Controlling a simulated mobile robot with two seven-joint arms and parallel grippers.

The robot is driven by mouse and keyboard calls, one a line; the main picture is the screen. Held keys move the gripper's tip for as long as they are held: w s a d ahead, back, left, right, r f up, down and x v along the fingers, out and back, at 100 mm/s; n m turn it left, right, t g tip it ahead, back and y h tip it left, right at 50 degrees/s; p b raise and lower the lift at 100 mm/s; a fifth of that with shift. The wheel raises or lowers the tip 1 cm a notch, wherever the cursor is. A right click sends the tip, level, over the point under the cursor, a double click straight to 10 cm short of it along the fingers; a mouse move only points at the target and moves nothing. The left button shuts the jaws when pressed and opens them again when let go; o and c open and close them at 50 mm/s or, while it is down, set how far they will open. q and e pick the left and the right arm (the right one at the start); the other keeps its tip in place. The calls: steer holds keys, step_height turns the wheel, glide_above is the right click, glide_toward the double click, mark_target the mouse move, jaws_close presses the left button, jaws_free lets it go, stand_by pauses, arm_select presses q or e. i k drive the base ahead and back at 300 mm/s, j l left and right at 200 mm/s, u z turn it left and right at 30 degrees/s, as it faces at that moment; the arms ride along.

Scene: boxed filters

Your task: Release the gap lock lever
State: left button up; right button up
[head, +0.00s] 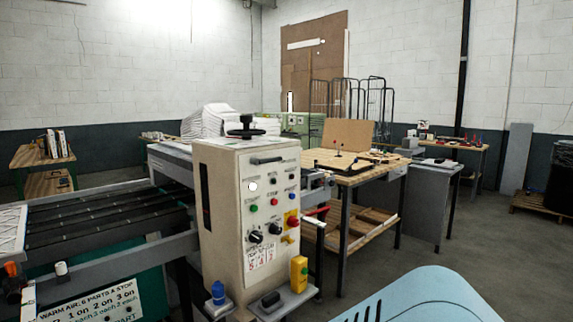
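A beige machine cabinet (245,225) with a control panel stands in the middle of the head view. No label that I can read marks the gap lock lever. A lever with a red grip (317,211) sticks out at the cabinet's right side. Lettering near these parts is too small to read. Neither of my grippers is in view.
A wooden workbench (350,175) is behind right. A light-blue slotted thing (425,298) fills the bottom right.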

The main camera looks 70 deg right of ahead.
mark_target(255, 161)
steer(key=z, duration=2.1)
